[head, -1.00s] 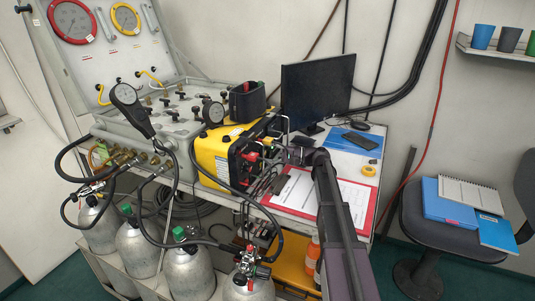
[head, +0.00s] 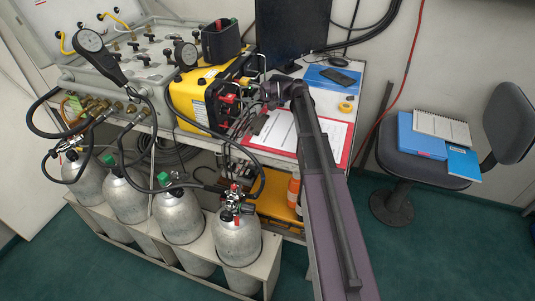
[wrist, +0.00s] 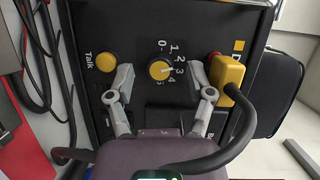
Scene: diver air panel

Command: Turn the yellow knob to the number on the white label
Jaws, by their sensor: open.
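The yellow knob (wrist: 160,69) sits on the black panel (wrist: 135,40) of the yellow unit (head: 190,99). In the head view my gripper (head: 268,93) is at the unit's black front, and the knob is hidden. A pale label (head: 198,110) shows on the unit's side; no number is readable.
A yellow "Talk" button (wrist: 106,62) is close to the left finger. A yellow block (wrist: 227,75) with a black cable is close to the right finger. Hoses hang in front of the unit. A red clipboard (head: 340,160) lies on the desk beside my arm.

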